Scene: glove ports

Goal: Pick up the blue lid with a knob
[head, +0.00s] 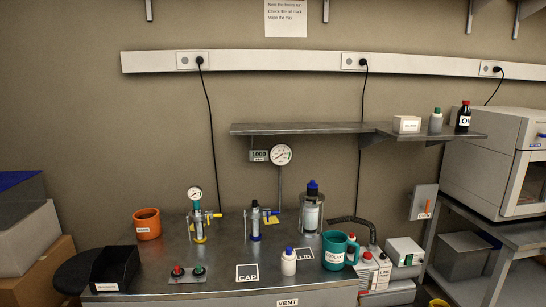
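The blue lid with a knob (312,186) appears to be the small blue piece on top of a clear and white cylinder (310,215). The cylinder stands upright towards the back of the grey bench, right of the middle. A dark band shows just under the blue piece. A small white bottle (288,265) with a blue cap stands nearer the front. A square marked LID (304,254) lies behind it, partly hidden by the bottle and a teal mug (334,248). My gripper is not in view.
Left of the cylinder stand two valve fittings (254,220) (198,222), one with a gauge. An orange cup (147,223) and black bin (115,266) are farther left. A CAP square (247,273) lies in front. A metal shelf (345,128) and gauge (281,154) are above.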

